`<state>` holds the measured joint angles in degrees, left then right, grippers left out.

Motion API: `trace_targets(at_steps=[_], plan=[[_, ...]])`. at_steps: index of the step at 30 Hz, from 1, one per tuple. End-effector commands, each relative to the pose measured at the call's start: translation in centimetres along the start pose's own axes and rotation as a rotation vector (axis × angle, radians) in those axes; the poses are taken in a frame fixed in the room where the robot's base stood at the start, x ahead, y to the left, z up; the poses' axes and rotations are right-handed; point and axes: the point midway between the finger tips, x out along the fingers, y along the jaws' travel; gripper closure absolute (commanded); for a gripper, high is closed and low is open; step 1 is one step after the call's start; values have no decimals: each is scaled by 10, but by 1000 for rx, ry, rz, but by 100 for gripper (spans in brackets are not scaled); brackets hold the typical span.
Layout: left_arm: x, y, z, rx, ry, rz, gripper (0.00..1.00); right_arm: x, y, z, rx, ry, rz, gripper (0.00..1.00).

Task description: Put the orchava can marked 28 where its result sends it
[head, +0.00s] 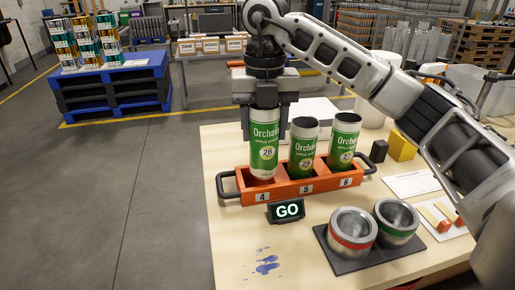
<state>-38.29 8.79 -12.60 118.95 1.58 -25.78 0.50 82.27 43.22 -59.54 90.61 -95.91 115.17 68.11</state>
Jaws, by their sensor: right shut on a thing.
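The green and white Orchava can marked 28 (264,150) stands upright at compartment 4 of the orange carrier (293,190). I cannot tell whether its base rests on the carrier floor. My right gripper (265,108) comes from above and is shut on the can's top. Two similar cans stand in the carrier, one (303,150) at 5 and one (343,145) at 6. A small dark display (287,211) in front of the carrier reads GO. Two steel bowls, one with a red band (351,238) and one with a green band (397,220), stand on a dark mat (350,264). My left gripper is not in view.
The wooden table (226,158) has blue ink stains (267,264) at its front left. A yellow block (402,147) and white sheets (411,184) lie at the right. A blue pallet stack (113,85) with cans stands at the back left. My right arm spans the right side.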

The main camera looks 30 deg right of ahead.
Motion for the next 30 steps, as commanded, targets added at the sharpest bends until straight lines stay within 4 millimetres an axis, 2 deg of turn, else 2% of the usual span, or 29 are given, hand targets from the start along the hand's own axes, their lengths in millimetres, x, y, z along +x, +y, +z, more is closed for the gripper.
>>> trace_targets(at_steps=[8,15,27,28,30], plan=[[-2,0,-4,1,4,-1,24,17,9,11,0,1,0,70],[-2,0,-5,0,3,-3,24,49,11,14,0,1,-1,70],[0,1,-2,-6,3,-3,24,56,11,14,0,-1,0,70],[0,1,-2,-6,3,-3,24,55,11,14,0,-1,0,43],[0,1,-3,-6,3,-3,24,55,11,14,0,-1,0,27]])
